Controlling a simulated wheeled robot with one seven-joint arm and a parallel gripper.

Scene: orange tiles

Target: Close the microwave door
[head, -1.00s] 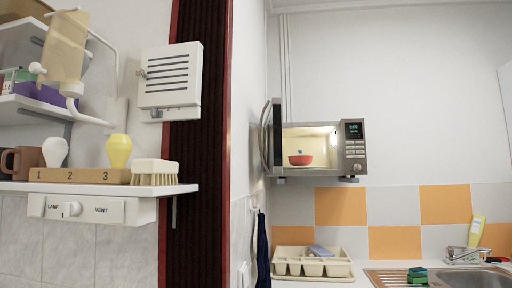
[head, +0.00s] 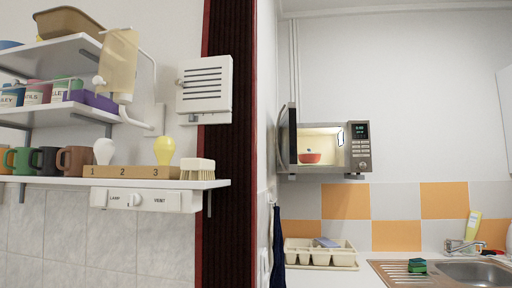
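The microwave (head: 357,158) is mounted on the white wall above the tiles, right of centre in the head view. Its interior is lit, and a red bowl (head: 310,157) sits inside. Its dark door (head: 289,138) stands open, swung out on the left side and seen nearly edge-on, with a curved handle on it. A control panel with a green display is on the right of its front. My gripper is not in view.
Below the microwave are a cream dish rack (head: 320,254), a sink (head: 468,271) and a green sponge (head: 417,266). A dark red door frame (head: 228,170) stands left of it. At left, a shelf (head: 215,183) holds mugs, bulbs and a brush.

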